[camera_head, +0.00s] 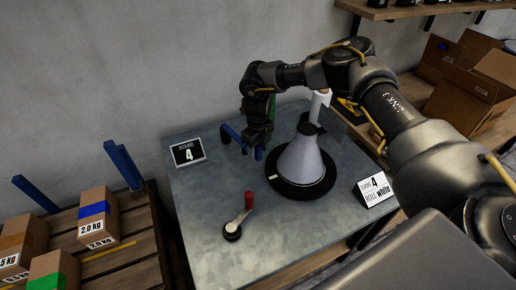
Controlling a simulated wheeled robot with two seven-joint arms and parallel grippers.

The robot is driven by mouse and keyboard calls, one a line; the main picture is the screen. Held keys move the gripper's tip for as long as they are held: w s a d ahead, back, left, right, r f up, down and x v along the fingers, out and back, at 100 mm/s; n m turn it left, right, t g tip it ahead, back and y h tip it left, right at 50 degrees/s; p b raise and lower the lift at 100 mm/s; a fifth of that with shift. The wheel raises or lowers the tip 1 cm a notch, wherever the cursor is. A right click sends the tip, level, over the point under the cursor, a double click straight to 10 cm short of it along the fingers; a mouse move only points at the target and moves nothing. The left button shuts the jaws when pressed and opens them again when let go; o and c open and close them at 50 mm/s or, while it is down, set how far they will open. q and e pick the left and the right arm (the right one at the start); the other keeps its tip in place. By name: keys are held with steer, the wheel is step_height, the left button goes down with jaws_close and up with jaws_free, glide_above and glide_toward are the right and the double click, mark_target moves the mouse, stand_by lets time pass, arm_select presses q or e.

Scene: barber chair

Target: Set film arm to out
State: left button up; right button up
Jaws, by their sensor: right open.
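A grey metal table (200,230) carries a black round turntable (300,192) with a grey cone (305,160) on it. A white film roll (319,106) stands upright behind the cone. A blue bar (230,134) shows beside my right gripper (252,152), at the back of the table; I cannot tell if it is the film arm. The gripper points down and is open, left of the cone. Whether it touches the blue bar is unclear. A crank with a red knob (249,200) sits at the front left of the table. My left gripper is out of view.
A wooden pallet (135,230) with weight-marked boxes (98,218) is at left. Cardboard boxes (475,90) are at right. The table's left side is mostly bare.

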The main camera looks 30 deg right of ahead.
jaws_close()
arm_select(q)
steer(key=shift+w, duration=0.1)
arm_select(e)
steer(key=shift+a, duration=0.1)
